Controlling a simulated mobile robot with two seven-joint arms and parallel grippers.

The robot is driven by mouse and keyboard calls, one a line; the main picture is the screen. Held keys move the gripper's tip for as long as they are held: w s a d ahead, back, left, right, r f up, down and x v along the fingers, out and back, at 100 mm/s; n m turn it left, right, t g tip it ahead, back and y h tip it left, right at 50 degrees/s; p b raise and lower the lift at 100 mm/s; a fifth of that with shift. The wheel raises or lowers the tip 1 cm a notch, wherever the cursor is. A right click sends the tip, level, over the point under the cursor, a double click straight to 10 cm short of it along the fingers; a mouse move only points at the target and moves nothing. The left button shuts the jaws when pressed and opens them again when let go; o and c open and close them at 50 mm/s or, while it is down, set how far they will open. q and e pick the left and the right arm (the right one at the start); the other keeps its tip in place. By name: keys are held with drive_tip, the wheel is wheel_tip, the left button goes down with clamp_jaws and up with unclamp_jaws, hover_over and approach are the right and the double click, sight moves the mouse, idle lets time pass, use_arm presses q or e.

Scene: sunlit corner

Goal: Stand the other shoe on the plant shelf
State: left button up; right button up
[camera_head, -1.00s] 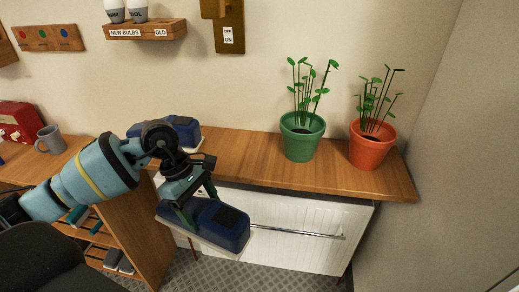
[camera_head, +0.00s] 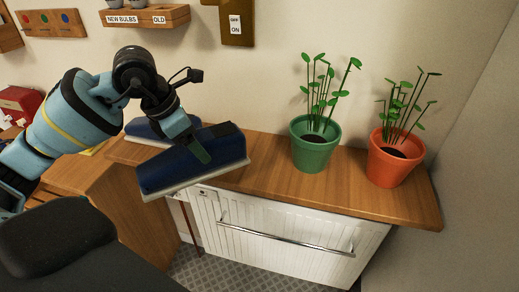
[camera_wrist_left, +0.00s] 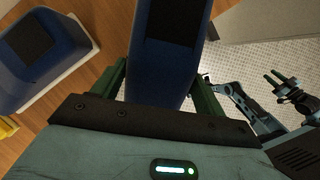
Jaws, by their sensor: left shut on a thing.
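A dark blue shoe with a pale sole (camera_head: 165,175) is held by my left gripper (camera_head: 195,145), whose green fingers close on its sides. The held shoe is in the air at the left front of the wooden plant shelf (camera_head: 265,177), slightly tilted. It also fills the upper middle of the left wrist view (camera_wrist_left: 165,75). The other blue shoe (camera_head: 142,127) rests on the shelf behind it, partly hidden by my arm. That shoe shows at the left of the wrist view (camera_wrist_left: 40,48). My right gripper (camera_wrist_left: 278,80) is in the wrist view, small, fingers apart and empty.
A green pot (camera_head: 315,150) and an orange pot (camera_head: 393,165), both with plants, stand on the right part of the shelf. Bare wood lies between the shoes and green pot. A white radiator (camera_head: 290,235) is below. A wall rack (camera_head: 145,17) hangs above.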

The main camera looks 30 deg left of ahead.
use_arm(q)
drive_tip(key=shift+w+d, duration=0.2)
drive_tip(key=shift+w, duration=0.45)
drive_tip(key=shift+w+d, duration=0.15)
drive_tip(key=shift+w, duration=0.45)
drive_tip(key=shift+w+d+f+p, duration=0.4)
drive_tip(key=shift+w+f, duration=0.4)
drive_tip(key=shift+w, duration=1.4)
drive_tip(key=shift+w+d+f+p, duration=0.2)
drive_tip(key=shift+w+d+f, duration=0.5)
drive_tip(key=shift+w, duration=1.5)
drive_tip(key=shift+w+d+f+p, duration=0.3)
drive_tip(key=shift+w+f, duration=0.65)
drive_tip(key=shift+w, duration=1.25)
drive_tip(key=shift+f, duration=0.1)
use_arm(e)
drive_tip(key=shift+w+r, duration=0.25)
drive_tip(key=shift+r, duration=0.25)
drive_tip(key=shift+w+r, duration=0.25)
drive_tip(key=shift+r, duration=0.25)
use_arm(q)
drive_tip(key=shift+f, duration=0.1)
drive_tip(key=o, duration=1.1)
drive_tip(key=shift+o, duration=0.2)
use_arm(e)
drive_tip(key=shift+s, duration=0.1)
